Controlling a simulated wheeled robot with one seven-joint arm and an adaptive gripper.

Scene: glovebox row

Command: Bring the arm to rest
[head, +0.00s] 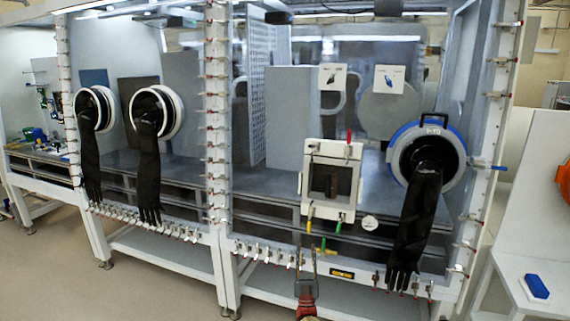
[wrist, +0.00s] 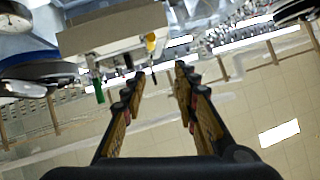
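My gripper (head: 306,262) shows at the bottom middle of the head view, in front of the glovebox row's lower front edge. In the wrist view its two fingers (wrist: 158,78) stand apart with nothing between them. It is open and empty. In the head view it is below the small square transfer door (head: 312,190) and left of the right-hand black glove (head: 416,225). How far it is from the glovebox front cannot be told.
The glovebox row has clamps along its lower rail (head: 262,252). Two more black gloves (head: 149,170) hang at left. A white stand with a blue block (head: 537,286) is at lower right. Open floor (head: 60,270) lies at lower left.

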